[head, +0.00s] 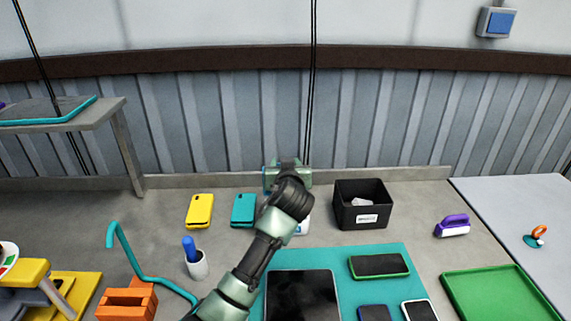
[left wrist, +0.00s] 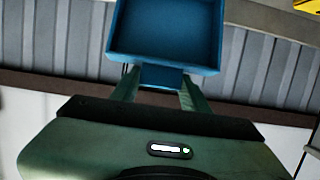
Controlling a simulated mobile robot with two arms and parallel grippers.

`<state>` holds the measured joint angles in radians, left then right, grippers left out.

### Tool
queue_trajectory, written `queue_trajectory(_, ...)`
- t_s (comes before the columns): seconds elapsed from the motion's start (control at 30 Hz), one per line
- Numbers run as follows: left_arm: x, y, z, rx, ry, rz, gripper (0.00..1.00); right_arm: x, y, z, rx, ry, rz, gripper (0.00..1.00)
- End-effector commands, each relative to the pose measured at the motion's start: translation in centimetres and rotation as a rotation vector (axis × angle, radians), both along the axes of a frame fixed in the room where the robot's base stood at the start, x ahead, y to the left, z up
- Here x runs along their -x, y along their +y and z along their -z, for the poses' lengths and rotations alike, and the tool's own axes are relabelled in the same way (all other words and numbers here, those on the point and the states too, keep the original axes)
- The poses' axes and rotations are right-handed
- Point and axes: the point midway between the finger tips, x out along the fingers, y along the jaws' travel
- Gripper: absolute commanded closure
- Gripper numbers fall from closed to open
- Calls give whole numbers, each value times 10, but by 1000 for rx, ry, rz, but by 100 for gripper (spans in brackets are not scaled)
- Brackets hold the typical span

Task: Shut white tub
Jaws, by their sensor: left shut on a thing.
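My left gripper (head: 287,177) is raised near the back edge of the bench, and its fingertips are hidden in the head view. In the left wrist view its two fingers (left wrist: 157,80) are shut on the narrow tab of a blue, shallow, rimmed piece that looks like a lid (left wrist: 165,30). A white thing with some blue on it (head: 303,226), perhaps the white tub, stands mostly hidden behind my left forearm. I cannot tell whether its top is open. My right gripper is not in view.
A black box (head: 361,217) stands just right of the gripper. Yellow (head: 200,210) and teal (head: 244,209) phone cases lie to its left. A white cup with a blue pen (head: 197,265), a teal mat (head: 397,290) and a green tray (head: 500,296) are nearer.

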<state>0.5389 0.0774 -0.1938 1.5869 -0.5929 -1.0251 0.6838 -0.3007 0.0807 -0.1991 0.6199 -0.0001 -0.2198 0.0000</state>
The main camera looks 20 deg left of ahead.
Motion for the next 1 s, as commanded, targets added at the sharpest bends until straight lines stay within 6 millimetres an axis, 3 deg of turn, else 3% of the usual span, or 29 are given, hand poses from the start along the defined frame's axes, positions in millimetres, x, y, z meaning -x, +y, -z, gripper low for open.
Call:
queue_trajectory(0.07, 1, -1, 9, 6, 18, 0, 100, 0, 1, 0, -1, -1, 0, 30)
queue_trajectory(0.1, 1, -2, 9, 7, 19, 0, 46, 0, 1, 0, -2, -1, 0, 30)
queue_trajectory(0.17, 1, -1, 9, 7, 19, 0, 33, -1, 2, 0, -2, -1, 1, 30)
queue_trajectory(0.63, 5, -2, 6, 4, 12, -2, 33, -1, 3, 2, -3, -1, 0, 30)
queue_trajectory(1.0, 53, -27, -10, 6, 6, 1, 33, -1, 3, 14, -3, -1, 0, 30)
